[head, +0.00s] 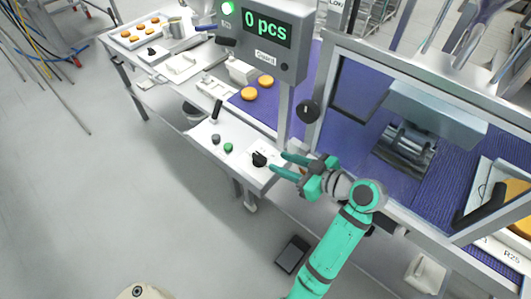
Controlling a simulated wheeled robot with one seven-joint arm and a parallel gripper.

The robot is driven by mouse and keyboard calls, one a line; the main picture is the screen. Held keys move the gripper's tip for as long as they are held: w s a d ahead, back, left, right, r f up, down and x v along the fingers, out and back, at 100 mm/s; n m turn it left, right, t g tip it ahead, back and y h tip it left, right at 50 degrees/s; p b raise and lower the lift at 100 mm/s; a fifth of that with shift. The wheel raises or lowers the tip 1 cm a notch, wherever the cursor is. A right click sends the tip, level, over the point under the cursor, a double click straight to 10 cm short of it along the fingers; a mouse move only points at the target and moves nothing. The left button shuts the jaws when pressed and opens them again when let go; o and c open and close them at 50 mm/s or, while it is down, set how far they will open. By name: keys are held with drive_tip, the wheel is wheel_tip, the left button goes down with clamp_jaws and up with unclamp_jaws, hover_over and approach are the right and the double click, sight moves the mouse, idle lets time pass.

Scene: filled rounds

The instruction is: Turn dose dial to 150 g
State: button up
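A small black knob (260,158) sits on a pale plate on the white front ledge; it looks like the dose dial, but its scale and setting are too small to read. My gripper (279,163) is just right of it, its two teal fingers apart, pointing left at the knob. The fingertips are near the knob; I cannot tell whether they touch it. A larger round black knob (308,111) is on the post by the guard frame, above my gripper. The display box (265,32) reads "0 pcs" and has a lit green lamp.
A green button (228,147) and a grey button (215,138) are left of the knob on the ledge. Orange rounds (249,93) lie on the blue belt (270,108). The guard frame (430,75) encloses a metal roller at right. A black pedal (292,254) is on the floor.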

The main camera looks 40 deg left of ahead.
sight(263, 157)
drive_tip(key=x, duration=0.5)
drive_tip(key=s+x, duration=0.1)
drive_tip(key=x, duration=0.1)
drive_tip(key=shift+s+a, duration=0.1)
drive_tip(key=shift+a, duration=0.2)
drive_tip(key=shift+w+a+f, duration=0.25)
drive_tip(key=shift+a+f, duration=0.05)
drive_tip(key=shift+a, duration=0.35)
clamp_jaws()
